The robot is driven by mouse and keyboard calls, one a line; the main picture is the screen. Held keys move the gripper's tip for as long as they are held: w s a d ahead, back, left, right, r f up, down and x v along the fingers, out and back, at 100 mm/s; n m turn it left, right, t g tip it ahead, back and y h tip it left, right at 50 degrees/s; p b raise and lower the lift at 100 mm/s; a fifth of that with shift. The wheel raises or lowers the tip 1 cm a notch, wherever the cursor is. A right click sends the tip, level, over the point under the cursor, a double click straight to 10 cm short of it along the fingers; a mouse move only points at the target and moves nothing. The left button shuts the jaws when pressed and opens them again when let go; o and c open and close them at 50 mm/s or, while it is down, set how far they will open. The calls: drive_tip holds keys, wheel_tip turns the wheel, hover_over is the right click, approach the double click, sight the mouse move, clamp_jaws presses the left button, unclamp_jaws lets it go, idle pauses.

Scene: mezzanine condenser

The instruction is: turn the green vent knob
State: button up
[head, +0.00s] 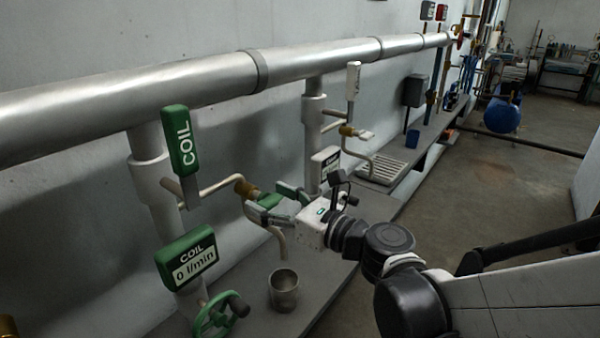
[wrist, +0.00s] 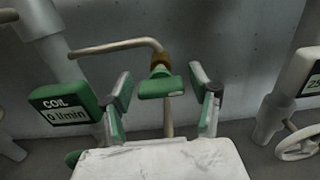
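The green vent knob (wrist: 161,88) sits on a brass valve body (wrist: 160,65) at the end of a thin bent pipe. In the wrist view it lies between the two fingers of my gripper (wrist: 160,80), with a visible gap on each side. My gripper is open and holds nothing. In the head view my gripper (head: 266,200) reaches from the right to the brass valve (head: 243,187), and its fingers largely hide the knob there. A short spout (head: 282,243) hangs down below the valve.
A metal cup (head: 284,290) stands on the ledge below the spout. A green COIL sign (head: 181,142), a COIL 0 l/min display (head: 187,258) and a green handwheel (head: 216,314) are to the left. A similar white-marked branch (head: 352,132) stands behind. The large pipe (head: 190,87) runs above.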

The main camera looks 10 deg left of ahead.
drive_tip(key=c, duration=0.9)
drive_tip(key=shift+c, duration=0.2)
drive_tip(key=shift+n, duration=0.4)
drive_tip(key=n+b, duration=0.1)
drive_tip(key=n, duration=0.2)
drive_tip(key=shift+s+f, duration=0.1)
drive_tip(key=n, duration=0.4)
drive_tip(key=shift+s+a+n+b, duration=0.1)
drive_tip(key=shift+n+b, duration=0.2)
drive_tip(key=shift+b, duration=0.05)
drive_tip(key=n, duration=0.4)
drive_tip(key=shift+f+b, duration=0.1)
drive_tip(key=shift+b, duration=0.2)
drive_tip(key=shift+f+n, duration=0.1)
drive_tip(key=shift+n, duration=1.8)
